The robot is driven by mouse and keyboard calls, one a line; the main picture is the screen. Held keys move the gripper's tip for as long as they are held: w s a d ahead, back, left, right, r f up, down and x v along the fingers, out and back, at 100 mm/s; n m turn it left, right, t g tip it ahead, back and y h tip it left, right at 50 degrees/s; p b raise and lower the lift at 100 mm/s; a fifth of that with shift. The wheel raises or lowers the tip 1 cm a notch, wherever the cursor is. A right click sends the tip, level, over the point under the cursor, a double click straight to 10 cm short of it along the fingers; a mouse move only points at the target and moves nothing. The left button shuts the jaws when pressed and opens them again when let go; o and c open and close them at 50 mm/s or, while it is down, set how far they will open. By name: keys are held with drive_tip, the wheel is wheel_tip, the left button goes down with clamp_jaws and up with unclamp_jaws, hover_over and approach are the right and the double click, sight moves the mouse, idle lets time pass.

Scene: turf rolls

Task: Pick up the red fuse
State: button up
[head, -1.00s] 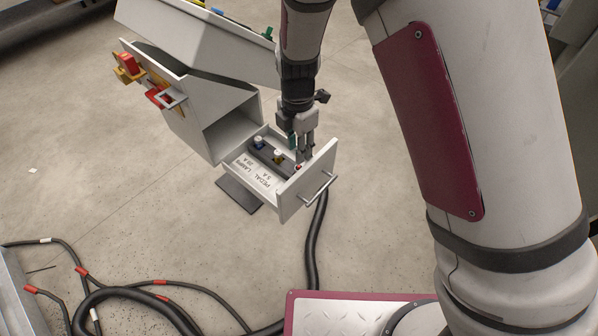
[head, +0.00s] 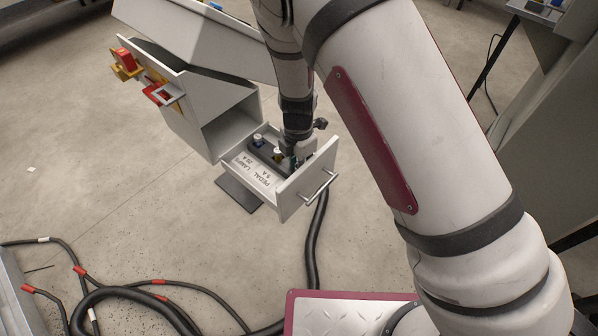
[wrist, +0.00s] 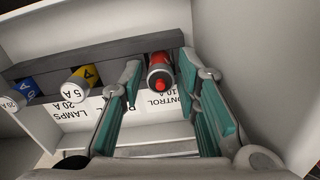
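The red fuse (wrist: 160,75) stands in a dark holder strip inside the open drawer, seen in the wrist view. In the head view my gripper (head: 297,160) reaches down into the drawer and hides the red fuse.
A yellow fuse (wrist: 80,82) and a blue fuse (wrist: 24,92) sit left in the same holder (wrist: 105,62). The drawer (head: 290,197) has walls close around my fingers. The grey cabinet (head: 190,105) stands behind. Black cables (head: 318,240) lie on the floor.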

drive_tip(key=shift+c, duration=0.6)
clamp_jaws()
drive_tip(key=shift+r, duration=0.1)
